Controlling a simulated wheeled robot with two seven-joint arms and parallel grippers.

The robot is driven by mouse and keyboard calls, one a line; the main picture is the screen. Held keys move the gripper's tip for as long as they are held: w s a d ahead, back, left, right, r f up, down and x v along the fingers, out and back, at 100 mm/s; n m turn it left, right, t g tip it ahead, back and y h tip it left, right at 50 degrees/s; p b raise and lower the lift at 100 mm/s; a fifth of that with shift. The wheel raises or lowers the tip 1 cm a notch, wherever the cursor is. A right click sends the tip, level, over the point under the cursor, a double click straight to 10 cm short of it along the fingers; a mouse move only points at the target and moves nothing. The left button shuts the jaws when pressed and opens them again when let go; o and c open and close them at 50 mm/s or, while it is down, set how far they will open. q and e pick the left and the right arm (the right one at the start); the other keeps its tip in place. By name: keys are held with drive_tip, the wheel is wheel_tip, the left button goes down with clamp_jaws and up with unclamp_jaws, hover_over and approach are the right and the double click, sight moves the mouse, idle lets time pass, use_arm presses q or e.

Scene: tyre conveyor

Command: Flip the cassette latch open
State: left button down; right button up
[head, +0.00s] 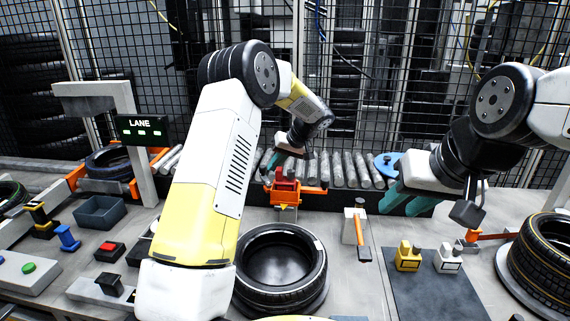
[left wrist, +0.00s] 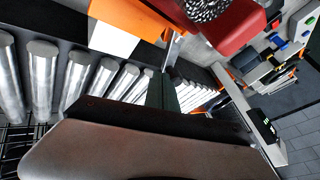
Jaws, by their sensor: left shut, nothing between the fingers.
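A red cassette-like block (head: 286,188) sits on an orange bracket at the front edge of the roller conveyor. In the left wrist view the red block (left wrist: 232,28) is at the top, with an orange-and-white part to its left. I cannot make out the latch itself or its position. My left gripper (head: 270,162) is shut and empty, just behind and above the red block; its dark green fingers show in the left wrist view (left wrist: 163,92). Whether they touch the block is unclear. My right gripper (head: 408,202), with teal fingers, hangs over the right side, apart from the block.
Conveyor rollers (head: 340,168) run behind the block. A tyre (head: 281,268) lies in front, partly behind my left arm. An orange-handled tool (head: 362,240), yellow and white blocks on a dark mat (head: 430,285), and another tyre (head: 545,255) are to the right. A mesh fence stands behind.

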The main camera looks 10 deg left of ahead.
sight(262, 167)
use_arm(q)
drive_tip(key=shift+w+a+n+g, duration=0.1)
drive_tip(key=shift+a+n+g, duration=0.2)
drive_tip(key=shift+n+g, duration=0.3)
drive_tip(key=a+n+g, duration=0.1)
drive_tip(key=n, duration=0.1)
drive_tip(key=a+n+g, duration=0.1)
drive_tip(key=n, duration=0.1)
drive_tip(key=n+g, duration=0.1)
drive_tip(key=n, duration=0.1)
drive_tip(key=shift+s+a+g, duration=0.25)
drive_tip(key=shift+a+g, duration=0.15)
drive_tip(key=shift+s+a+n, duration=0.3)
drive_tip(key=shift+s+a, duration=0.35)
drive_tip(key=shift+a, duration=0.1)
drive_tip(key=shift+s+a, duration=0.1)
idle(0.4)
drive_tip(key=v, duration=0.7)
drive_tip(key=shift+d+r, duration=0.25)
drive_tip(key=shift+d, duration=0.05)
drive_tip(key=shift+r, duration=0.1)
